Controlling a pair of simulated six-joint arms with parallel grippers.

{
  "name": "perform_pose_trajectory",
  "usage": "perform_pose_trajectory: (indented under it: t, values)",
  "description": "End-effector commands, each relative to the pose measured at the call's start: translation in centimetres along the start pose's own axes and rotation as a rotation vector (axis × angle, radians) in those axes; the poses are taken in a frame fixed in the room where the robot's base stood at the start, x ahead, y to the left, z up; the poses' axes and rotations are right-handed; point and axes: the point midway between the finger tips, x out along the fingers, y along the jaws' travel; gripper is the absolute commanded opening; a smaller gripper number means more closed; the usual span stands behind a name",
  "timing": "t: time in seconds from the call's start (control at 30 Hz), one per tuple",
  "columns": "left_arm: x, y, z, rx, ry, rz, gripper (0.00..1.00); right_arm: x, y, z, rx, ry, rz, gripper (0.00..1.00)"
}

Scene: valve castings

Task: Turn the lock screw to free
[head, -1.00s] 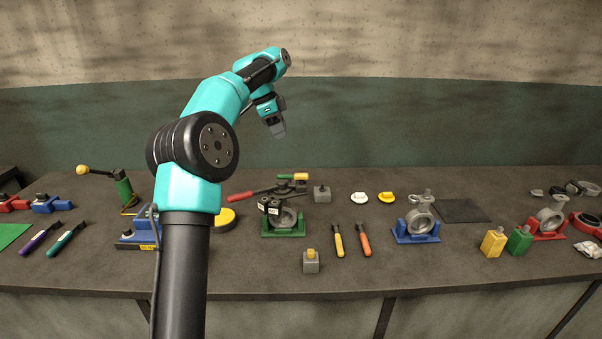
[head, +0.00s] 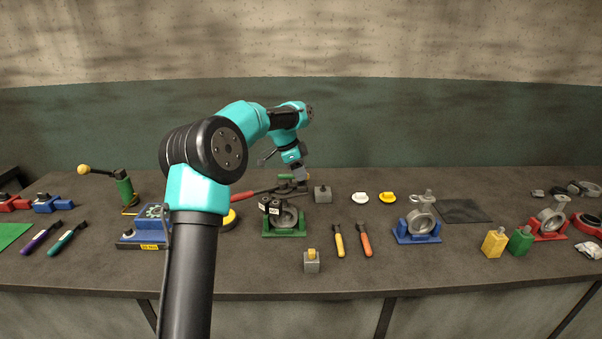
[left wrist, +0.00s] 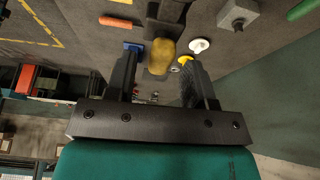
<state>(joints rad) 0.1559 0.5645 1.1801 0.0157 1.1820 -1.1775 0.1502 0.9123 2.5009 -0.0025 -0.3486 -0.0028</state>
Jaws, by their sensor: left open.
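My left gripper (head: 301,181) is at the back of the green-based valve casting (head: 284,222), its fingers pointing down. In the left wrist view the gripper (left wrist: 161,68) is open. A rounded yellow knob (left wrist: 160,54) shows between its fingertips; I cannot tell whether they touch it. In the head view the gripper hides this yellow part. A green bar end (head: 287,178) shows just left of the fingers. A red-handled lever (head: 245,195) reaches left from the casting. I cannot tell for sure which part is the lock screw. My right gripper is not in view.
A grey block (head: 322,193) stands close to the right. White (head: 359,197) and yellow (head: 387,197) discs lie beyond it. A yellow-handled tool (head: 339,240) and an orange-handled one (head: 364,239) lie in front. A blue-based casting (head: 417,230) stands farther right.

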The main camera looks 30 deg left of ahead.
Motion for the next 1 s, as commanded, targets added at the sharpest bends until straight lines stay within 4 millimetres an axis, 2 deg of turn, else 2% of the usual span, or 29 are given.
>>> perform_pose_trajectory:
  t: [0.13,0.4,0.9,1.0]
  values:
    - [0.80,0.02,0.00,0.000,0.000,0.000,0.49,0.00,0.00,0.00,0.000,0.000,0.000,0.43]
    - [0.84,0.01,0.00,0.000,0.000,0.000,0.49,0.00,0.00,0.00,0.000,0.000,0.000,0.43]
    - [0.80,0.01,0.01,0.000,0.000,0.000,0.01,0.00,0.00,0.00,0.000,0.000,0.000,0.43]
    - [0.80,0.02,0.01,-0.001,0.000,0.000,0.00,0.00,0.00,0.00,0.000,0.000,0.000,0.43]
